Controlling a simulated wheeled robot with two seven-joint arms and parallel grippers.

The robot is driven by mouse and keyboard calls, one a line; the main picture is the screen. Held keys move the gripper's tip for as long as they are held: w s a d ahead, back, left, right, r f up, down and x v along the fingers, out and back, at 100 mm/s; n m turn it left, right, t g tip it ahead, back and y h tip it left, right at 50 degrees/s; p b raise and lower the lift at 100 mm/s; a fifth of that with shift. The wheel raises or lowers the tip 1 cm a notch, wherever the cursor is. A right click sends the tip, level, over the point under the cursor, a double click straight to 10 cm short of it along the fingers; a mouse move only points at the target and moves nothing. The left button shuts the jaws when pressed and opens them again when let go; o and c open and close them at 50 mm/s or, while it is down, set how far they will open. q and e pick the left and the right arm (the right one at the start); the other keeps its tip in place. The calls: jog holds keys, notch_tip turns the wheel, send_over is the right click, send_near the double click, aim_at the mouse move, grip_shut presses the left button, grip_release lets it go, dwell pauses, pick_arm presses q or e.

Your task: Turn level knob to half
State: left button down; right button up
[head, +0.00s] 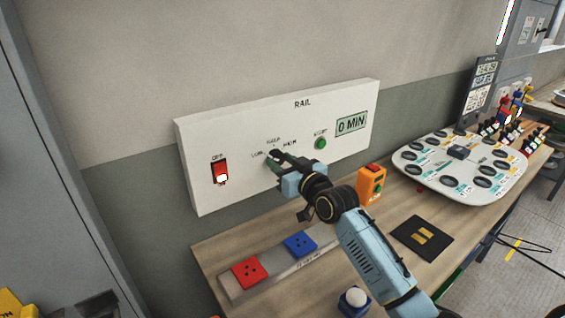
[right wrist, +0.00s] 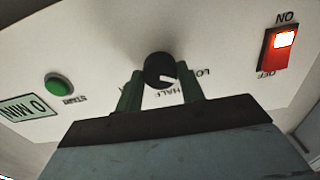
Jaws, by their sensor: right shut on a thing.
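The level knob (right wrist: 160,70) is a round black dial with a white pointer mark, on the white RAIL panel (head: 240,130). In the upside-down right wrist view, its mark points to the lower right, roughly between LOW and HALF; the exact setting is hard to tell. My right gripper (head: 275,160) is at the panel, and its two green fingers (right wrist: 161,92) are shut on the knob, one on each side. In the head view the gripper mostly hides the knob. The label left of HALF in the wrist view is partly covered by a finger. My left gripper is not in view.
The panel also has a red switch (head: 220,172), a green START button (head: 320,143) and a display (head: 351,124) reading 0 MIN. Below, the wooden bench holds red (head: 249,273) and blue (head: 299,244) blocks, an orange box (head: 370,183) and a white tray (head: 440,185).

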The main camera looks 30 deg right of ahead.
jog(key=shift+r+m+p, duration=0.1)
jog(key=shift+m+p, duration=0.8)
jog(key=shift+m, duration=0.2)
jog(key=m+p, duration=0.1)
jog(key=m, duration=0.1)
jog(key=shift+m+p, duration=0.3)
jog(key=shift+p, duration=0.05)
jog(key=m+p, duration=0.1)
jog(key=m, duration=0.2)
jog(key=shift+m, duration=0.3)
jog(key=shift+m+p, duration=0.75)
jog(key=shift+m, duration=0.75)
jog(key=o, duration=1)
jog(key=shift+c, duration=0.2)
jog(key=shift+s, duration=0.1)
